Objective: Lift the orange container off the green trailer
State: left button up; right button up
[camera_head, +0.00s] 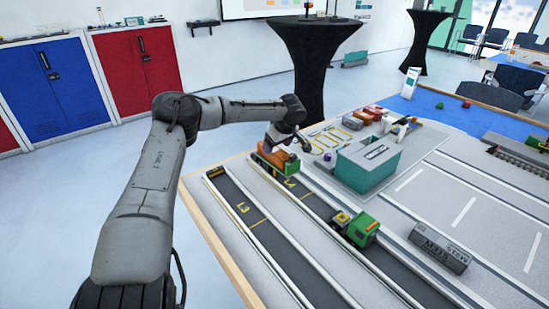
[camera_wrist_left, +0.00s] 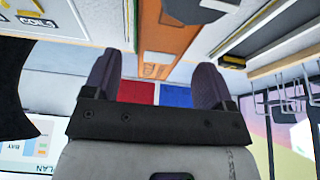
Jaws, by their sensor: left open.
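The orange container (camera_head: 283,161) sits on the green trailer (camera_head: 259,162) in a dark lane near the table's far left edge. The trailer is mostly hidden under the container and behind my gripper. My left gripper (camera_head: 286,143) is just above the container, pointing down at it, and looks open. In the left wrist view my two dark fingers (camera_wrist_left: 155,75) are spread apart, with an orange surface (camera_wrist_left: 168,38), likely the container, beyond the gap between them. I cannot tell whether the fingers touch it. My right gripper is not in view.
A green truck (camera_head: 362,231) with a yellow part stands nearer in the same lane. A grey container (camera_head: 440,248) lies further right. The nearer lane (camera_head: 250,225) is clear.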

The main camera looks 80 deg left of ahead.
aim_at(275, 150)
pick_arm(q)
jog(key=b+x, duration=0.1)
jog(key=x, duration=0.3)
jog(key=shift+b, duration=0.4)
jog(key=shift+r, duration=0.1)
jog(key=c, duration=1.1)
